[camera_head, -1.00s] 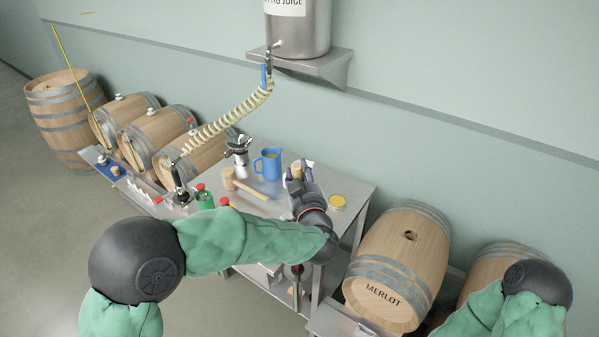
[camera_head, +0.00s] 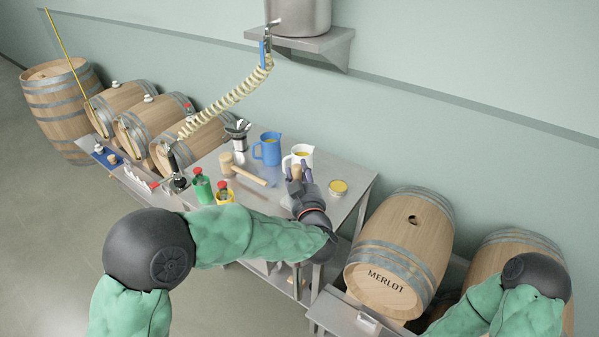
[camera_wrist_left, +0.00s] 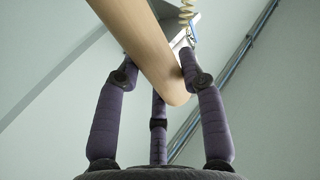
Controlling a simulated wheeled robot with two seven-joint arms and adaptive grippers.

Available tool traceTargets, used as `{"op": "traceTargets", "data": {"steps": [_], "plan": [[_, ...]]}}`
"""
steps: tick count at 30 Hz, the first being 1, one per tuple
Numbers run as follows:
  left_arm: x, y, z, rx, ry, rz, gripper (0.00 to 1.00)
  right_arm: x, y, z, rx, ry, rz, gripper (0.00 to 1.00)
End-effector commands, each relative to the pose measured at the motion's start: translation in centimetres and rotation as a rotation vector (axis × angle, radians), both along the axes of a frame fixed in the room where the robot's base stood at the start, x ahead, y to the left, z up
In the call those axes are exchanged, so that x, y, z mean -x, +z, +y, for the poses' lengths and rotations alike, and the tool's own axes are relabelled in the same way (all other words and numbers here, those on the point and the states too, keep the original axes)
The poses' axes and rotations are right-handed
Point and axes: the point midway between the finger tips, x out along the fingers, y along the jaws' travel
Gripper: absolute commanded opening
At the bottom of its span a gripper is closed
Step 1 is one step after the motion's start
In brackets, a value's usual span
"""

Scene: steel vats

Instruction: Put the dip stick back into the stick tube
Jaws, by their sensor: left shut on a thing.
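My left gripper (camera_head: 300,178) is over the steel bench and shut on a pale wooden piece (camera_head: 297,172). In the left wrist view this piece (camera_wrist_left: 148,48) is a thick, smooth rod with a rounded end between the fingers; its other end runs out of the picture. I cannot tell whether it is the dip stick. A long thin yellow stick (camera_head: 62,48) stands tilted at the far left, in front of the barrels; its lower end is unclear. I cannot make out a stick tube. My right arm shows at the lower right, its gripper out of view.
The steel bench (camera_head: 340,207) holds a blue jug (camera_head: 268,151), a white jug (camera_head: 301,153), a wooden mallet (camera_head: 245,174), green (camera_head: 202,190) and yellow (camera_head: 224,194) bottles and a yellow-topped tin (camera_head: 338,187). Barrels flank it, including a Merlot barrel (camera_head: 400,255). A hose (camera_head: 225,103) hangs above.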

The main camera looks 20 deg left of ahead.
Motion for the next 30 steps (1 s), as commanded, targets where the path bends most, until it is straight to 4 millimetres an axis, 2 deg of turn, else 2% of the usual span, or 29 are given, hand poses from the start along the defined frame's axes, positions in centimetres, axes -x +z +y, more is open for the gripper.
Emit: {"op": "traceTargets", "data": {"steps": [7,20,30], "plan": [[0.0,-2.1,0.0,0.0,0.001,0.0,0.07,0.0,-1.6,0.0,0.0,0.0,0.0,0.0],[0.0,-2.4,0.0,0.0,0.0,-0.001,0.07,0.0,-1.7,0.0,0.0,0.0,0.0,0.0],[0.0,-4.7,0.0,0.0,0.0,0.0,0.07,0.0,-3.5,0.0,0.0,0.0,0.0,0.0]]}}
